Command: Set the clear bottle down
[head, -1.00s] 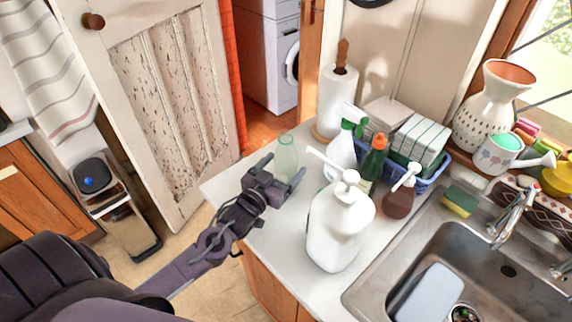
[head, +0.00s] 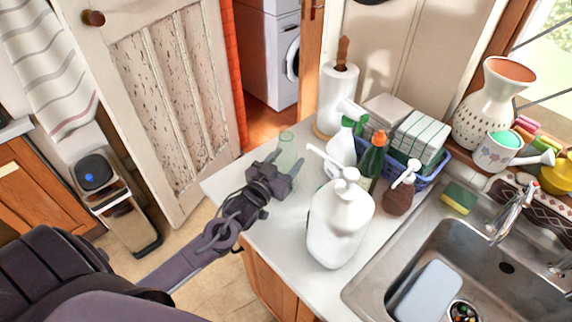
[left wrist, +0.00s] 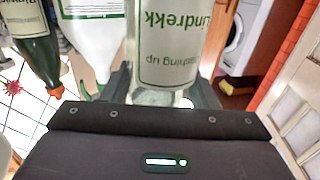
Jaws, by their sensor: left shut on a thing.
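The clear bottle (head: 287,149) is pale, see-through and greenish. It stands about upright over the far left part of the white counter (head: 276,240). My left gripper (head: 286,165) is shut on its body, with a finger on either side. In the left wrist view the clear bottle (left wrist: 170,45) sits between the fingers, with a white label reading "Lindrekk" and "washing up" upside down. Its base is hidden in the head view, so I cannot tell whether it touches the counter. My right gripper is not in view.
A big white pump bottle (head: 340,222), a white spray bottle (head: 340,152), a green bottle with orange cap (head: 373,162) and a brown pump bottle (head: 398,198) stand to the right. A paper towel roll (head: 338,95) stands behind. The counter's left edge is close by.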

